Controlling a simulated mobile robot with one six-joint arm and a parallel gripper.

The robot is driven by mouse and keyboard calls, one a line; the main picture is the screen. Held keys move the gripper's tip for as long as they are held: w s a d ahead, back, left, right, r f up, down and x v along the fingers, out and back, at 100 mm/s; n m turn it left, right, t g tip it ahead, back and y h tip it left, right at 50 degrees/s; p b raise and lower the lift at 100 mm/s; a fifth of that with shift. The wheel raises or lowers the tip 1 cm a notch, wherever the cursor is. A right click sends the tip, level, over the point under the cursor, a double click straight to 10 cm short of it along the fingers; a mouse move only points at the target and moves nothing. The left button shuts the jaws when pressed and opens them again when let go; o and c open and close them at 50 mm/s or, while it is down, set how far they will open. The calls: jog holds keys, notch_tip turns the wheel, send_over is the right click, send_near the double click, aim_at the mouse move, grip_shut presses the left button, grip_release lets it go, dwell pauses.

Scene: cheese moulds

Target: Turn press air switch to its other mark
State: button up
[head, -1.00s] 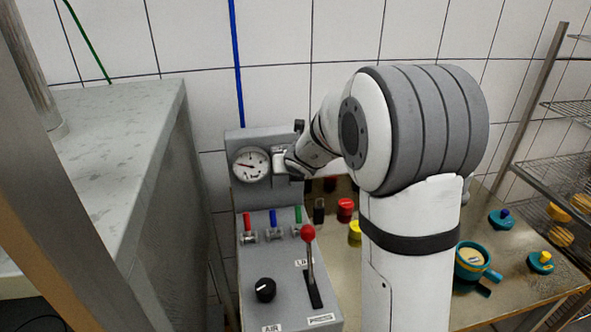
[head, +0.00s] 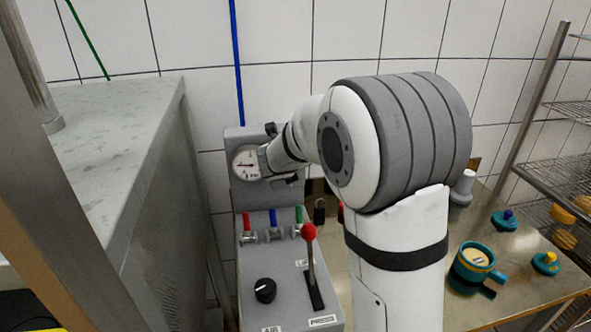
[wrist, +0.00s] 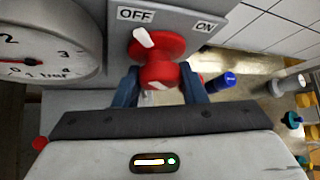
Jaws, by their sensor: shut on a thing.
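A red rotary switch knob (wrist: 160,62) with a white pointer sits on the grey panel in the wrist view. The pointer leans up and left toward the OFF label (wrist: 136,14); the ON label (wrist: 205,28) is to the right. My gripper (wrist: 160,88) is shut on the red knob, one blue finger on each side. In the head view my arm hides the knob and fingers. A pressure gauge (head: 244,164) is on the upright panel, its right side covered by my wrist; it also shows in the wrist view (wrist: 40,45).
Below the gauge are small red (head: 246,221), blue (head: 273,217) and green (head: 298,215) handles, a red-ball lever (head: 309,232) and a black dial (head: 265,290). A steel table (head: 520,290) holds a teal mould (head: 474,262). A wire rack (head: 560,170) stands right.

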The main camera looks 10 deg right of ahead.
jog(key=shift+h, duration=0.3)
dwell(0.4)
jog(key=o, duration=1)
jog(key=shift+w, duration=0.1)
jog(key=v, duration=0.7)
jog(key=shift+s+a+r, duration=0.15)
jog(key=shift+s+r, duration=0.05)
jog(key=shift+s, duration=0.1)
